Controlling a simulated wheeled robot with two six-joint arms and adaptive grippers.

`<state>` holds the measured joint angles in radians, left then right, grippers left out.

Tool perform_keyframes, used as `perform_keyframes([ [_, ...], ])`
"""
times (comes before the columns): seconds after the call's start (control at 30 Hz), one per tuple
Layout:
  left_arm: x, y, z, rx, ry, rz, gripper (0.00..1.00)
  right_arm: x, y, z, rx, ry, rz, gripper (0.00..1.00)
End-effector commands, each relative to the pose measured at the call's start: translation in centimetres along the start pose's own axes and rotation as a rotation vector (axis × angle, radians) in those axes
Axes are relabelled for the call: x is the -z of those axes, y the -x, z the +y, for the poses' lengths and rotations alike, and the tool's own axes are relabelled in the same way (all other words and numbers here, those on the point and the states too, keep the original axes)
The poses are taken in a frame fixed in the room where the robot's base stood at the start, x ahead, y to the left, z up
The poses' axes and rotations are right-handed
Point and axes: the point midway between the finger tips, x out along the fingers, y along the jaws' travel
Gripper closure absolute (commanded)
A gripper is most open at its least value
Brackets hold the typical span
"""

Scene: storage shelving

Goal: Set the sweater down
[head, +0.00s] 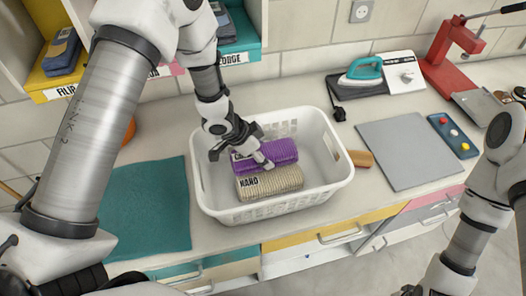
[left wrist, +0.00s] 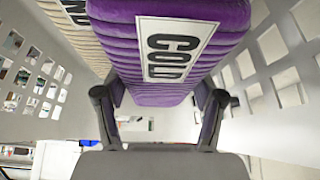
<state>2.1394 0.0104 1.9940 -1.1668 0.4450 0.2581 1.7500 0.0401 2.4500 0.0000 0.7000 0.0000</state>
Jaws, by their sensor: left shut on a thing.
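A folded purple sweater (head: 282,152) with a white label reading like "COLD" lies inside the white laundry basket (head: 335,181). It also shows in the left wrist view (left wrist: 215,75). My left gripper (head: 262,160) reaches down into the basket and is shut on the purple sweater, with a finger on each side of it in the left wrist view (left wrist: 159,105).
The basket stands on the counter between a teal mat (head: 150,210) and a grey board (head: 408,150). A brown block (head: 360,158) is close to its right side. Behind are a teal iron (head: 362,70) and shelves, with a dark garment (head: 62,52) in the yellow one.

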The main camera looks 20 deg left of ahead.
Motion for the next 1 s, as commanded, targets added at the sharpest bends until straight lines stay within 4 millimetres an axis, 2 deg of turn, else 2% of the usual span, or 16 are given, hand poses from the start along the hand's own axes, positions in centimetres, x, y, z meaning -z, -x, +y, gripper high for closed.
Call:
perform_keyframes([
  [0.17,-0.1,-0.2,0.0,0.000,-0.001,0.001,0.78,0.0,-0.1,0.0,0.000,0.000,0.000,0.28],
  [0.2,-0.1,-0.2,0.0,0.000,-0.001,0.000,0.17,0.0,-0.1,0.0,0.000,0.000,0.000,0.28],
  [0.23,-0.1,-0.2,0.0,0.000,0.000,0.000,0.07,0.0,-0.1,0.0,0.000,0.000,0.000,0.28],
  [0.57,-0.1,-0.1,0.0,0.000,0.000,0.000,0.06,0.0,-0.1,0.0,0.000,0.000,0.000,0.28],
  [0.67,0.3,0.6,0.0,0.001,0.000,0.001,0.06,0.0,0.4,0.0,0.000,0.000,0.000,0.28],
  [0.77,0.6,1.9,-0.1,0.002,0.001,0.002,0.06,0.0,0.5,0.0,0.000,0.000,0.000,0.28],
  [0.87,0.6,4.4,-0.1,0.002,0.001,0.004,0.06,0.0,0.3,0.0,0.000,0.000,0.000,0.28],
  [1.0,0.8,8.6,-0.1,0.002,0.003,0.005,0.06,0.0,1.2,0.0,0.000,0.000,0.000,0.28],
])
